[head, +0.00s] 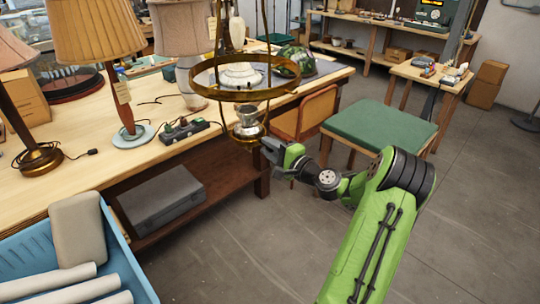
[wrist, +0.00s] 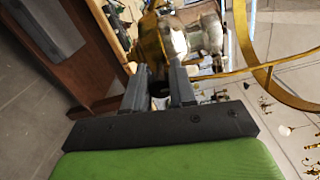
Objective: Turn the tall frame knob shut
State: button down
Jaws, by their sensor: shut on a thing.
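The tall brass frame (head: 207,90) hangs over the front edge of the bench, with a wide ring and long rods. A small silver and brass lamp body (head: 248,122) sits low in it. In the wrist view the lamp body (wrist: 165,40) is just beyond my fingertips. My gripper (head: 266,145) reaches the lamp's lower right side. In the wrist view my gripper (wrist: 158,74) is shut on a small dark part, seemingly the knob (wrist: 160,90), between its fingers. Most of the knob is hidden by the fingers, so its turned angle cannot be told.
Table lamps (head: 127,120) and a power strip (head: 185,130) stand on the wooden bench (head: 70,180). A green-topped stool (head: 380,126) and an orange chair (head: 305,112) stand right of the frame. A blue bin (head: 110,235) is at lower left. The floor in front is clear.

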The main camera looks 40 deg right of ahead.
jog(key=shift+f+n+b, duration=0.1)
jog(key=shift+n+b, duration=0.45)
jog(key=shift+n, duration=0.15)
jog(key=c, duration=0.9)
grip_release()
jog(key=shift+s, duration=0.1)
jog(key=s, duration=0.7)
jog(key=s+b, duration=0.1)
jog(key=s, duration=0.7)
jog(key=shift+s+d, duration=0.2)
jog(key=shift+s, duration=0.1)
